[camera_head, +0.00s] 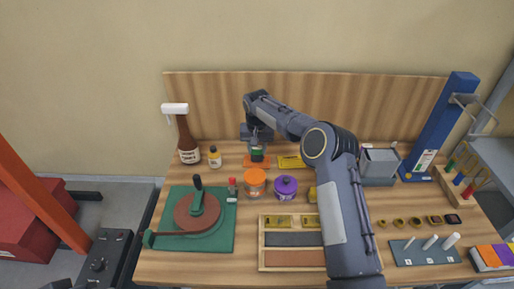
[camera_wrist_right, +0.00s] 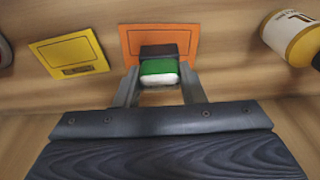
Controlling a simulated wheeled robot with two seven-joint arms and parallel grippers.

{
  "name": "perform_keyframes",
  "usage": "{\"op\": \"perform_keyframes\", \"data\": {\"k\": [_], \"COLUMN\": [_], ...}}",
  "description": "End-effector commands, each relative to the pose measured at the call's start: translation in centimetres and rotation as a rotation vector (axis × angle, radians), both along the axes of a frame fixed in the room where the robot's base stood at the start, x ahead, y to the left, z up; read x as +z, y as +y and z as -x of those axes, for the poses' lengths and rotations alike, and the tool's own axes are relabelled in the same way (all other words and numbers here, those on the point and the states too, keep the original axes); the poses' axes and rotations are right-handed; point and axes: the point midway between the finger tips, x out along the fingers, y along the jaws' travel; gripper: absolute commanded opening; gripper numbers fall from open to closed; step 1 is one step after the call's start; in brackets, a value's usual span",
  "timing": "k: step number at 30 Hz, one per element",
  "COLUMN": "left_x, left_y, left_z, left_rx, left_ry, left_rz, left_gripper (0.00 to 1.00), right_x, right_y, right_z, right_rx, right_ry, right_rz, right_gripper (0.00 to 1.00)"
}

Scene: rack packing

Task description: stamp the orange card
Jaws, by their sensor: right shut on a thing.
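The orange card (camera_wrist_right: 130,40) lies flat on the bench in the right wrist view. In the head view it shows (camera_head: 248,163) near the back board, partly hidden by my gripper. My right gripper (camera_wrist_right: 160,88) is shut on a stamp (camera_wrist_right: 159,68) with a green band, a pale top and a dark block at its far end. The stamp is over the card's near edge and middle; I cannot tell whether it touches the card. In the head view my right gripper (camera_head: 257,146) reaches down over the card.
A yellow card (camera_wrist_right: 70,55) lies beside the orange one. An orange jar (camera_head: 255,182) and purple jar (camera_head: 285,187) stand in front. A green mat (camera_head: 225,243) lies front left.

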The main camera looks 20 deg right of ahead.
Motion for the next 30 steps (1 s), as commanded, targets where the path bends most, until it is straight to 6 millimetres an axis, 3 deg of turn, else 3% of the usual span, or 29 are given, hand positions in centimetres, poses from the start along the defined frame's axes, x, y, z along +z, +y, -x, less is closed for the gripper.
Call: {"op": "perform_keyframes", "data": {"k": [30], "left_x": [-0.7], "left_y": [0.0], "left_z": [0.0], "left_rx": [0.0], "left_ry": [0.0], "left_rz": [0.0], "left_gripper": [0.0], "right_x": [-1.1], "right_y": [0.0], "right_z": [0.0], "right_rx": [0.0], "right_ry": [0.0], "right_rz": [0.0], "right_gripper": [0.21]}}
